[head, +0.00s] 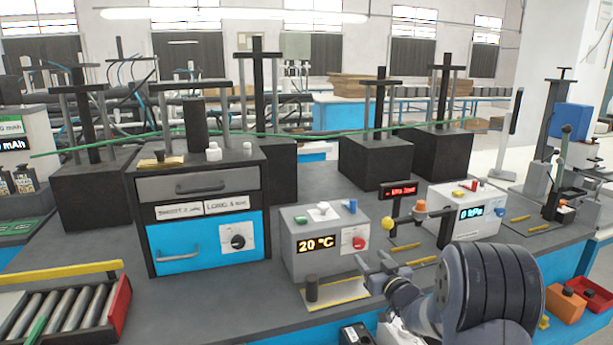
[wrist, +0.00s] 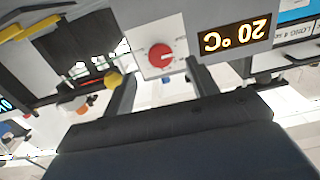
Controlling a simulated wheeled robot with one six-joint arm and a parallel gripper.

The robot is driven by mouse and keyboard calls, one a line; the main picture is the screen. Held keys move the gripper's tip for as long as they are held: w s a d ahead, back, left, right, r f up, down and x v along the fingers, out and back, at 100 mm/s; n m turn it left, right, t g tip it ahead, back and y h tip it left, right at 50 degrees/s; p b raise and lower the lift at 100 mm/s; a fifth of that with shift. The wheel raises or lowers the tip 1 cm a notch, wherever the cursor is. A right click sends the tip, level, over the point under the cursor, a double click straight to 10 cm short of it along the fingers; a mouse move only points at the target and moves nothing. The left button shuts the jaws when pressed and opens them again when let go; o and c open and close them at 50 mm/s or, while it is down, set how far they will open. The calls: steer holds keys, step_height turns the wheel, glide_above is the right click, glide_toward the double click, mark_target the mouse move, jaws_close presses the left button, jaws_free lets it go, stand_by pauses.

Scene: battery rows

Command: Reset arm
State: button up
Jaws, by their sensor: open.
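My gripper (head: 374,264) is low at the right of the middle in the head view, in front of the white box with the 20 °C display (head: 317,245). It is open, with nothing between its fingers. In the wrist view, where the scene appears upside down, its two dark fingers (wrist: 162,84) stand apart. The box's red knob (wrist: 160,56) shows beyond the gap, and the 20 °C display (wrist: 238,37) is to the right. I cannot tell the exact distance between the fingers and the box.
A blue-and-black drawer cabinet (head: 205,240) stands left of the box. A 0 kPa box (head: 465,211) and a post with a yellow ball (head: 388,223) stand to the right. Black press stands (head: 375,160) line the back.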

steer(key=shift+v, duration=2.05)
